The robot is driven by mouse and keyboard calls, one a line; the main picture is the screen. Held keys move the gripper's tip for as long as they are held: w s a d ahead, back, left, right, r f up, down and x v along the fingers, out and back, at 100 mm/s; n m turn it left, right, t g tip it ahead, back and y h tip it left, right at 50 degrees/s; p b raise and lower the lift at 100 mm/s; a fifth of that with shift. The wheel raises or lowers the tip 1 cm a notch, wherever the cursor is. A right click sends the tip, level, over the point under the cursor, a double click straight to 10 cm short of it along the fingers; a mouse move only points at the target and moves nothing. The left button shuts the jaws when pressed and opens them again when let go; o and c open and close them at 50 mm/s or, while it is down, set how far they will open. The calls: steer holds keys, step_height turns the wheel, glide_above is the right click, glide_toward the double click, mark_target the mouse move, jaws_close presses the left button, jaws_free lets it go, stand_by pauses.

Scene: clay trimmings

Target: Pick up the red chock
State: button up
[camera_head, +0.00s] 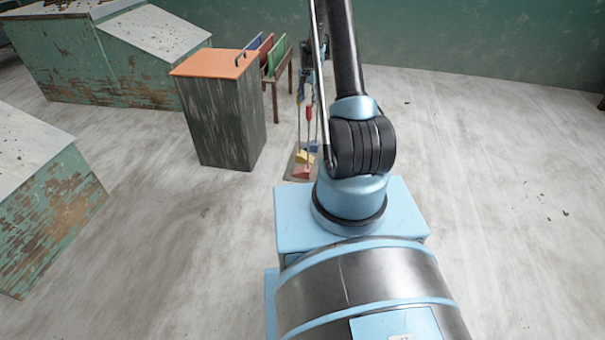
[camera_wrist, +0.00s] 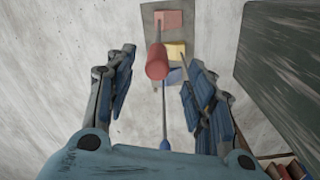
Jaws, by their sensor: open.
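The red chock (camera_wrist: 168,19) lies on a grey plate or mat (camera_wrist: 149,16) on the floor, at the top of the wrist view. A thin rod rises from it to a thick red grip (camera_wrist: 157,66). In the head view the red chock (camera_head: 302,173) is left of my arm's base. My gripper (camera_wrist: 162,62) is open and points down from above, its fingers on either side of the red grip, with gaps on both sides. I cannot tell the grip's depth between the fingers. My gripper in the head view (camera_head: 308,72) is partly hidden by my arm.
A yellow chock (camera_wrist: 177,50) and a blue chock (camera_wrist: 175,76), with rods of their own, stand close by the red one. An orange-topped cabinet (camera_head: 222,115) and a rack of coloured panels (camera_head: 275,57) are nearby. Green benches (camera_head: 60,60) stand left.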

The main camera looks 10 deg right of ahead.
mark_target(309, 117)
step_height(309, 117, down, 6)
steer(key=shift+w+d+f, duration=0.1)
steer(key=shift+d+f, duration=0.05)
steer(key=shift+f, duration=1.15)
steer(key=shift+w+d+f, duration=0.1)
steer(key=shift+f, duration=1.2)
steer(key=shift+c, duration=0.5)
steer(key=c, duration=1)
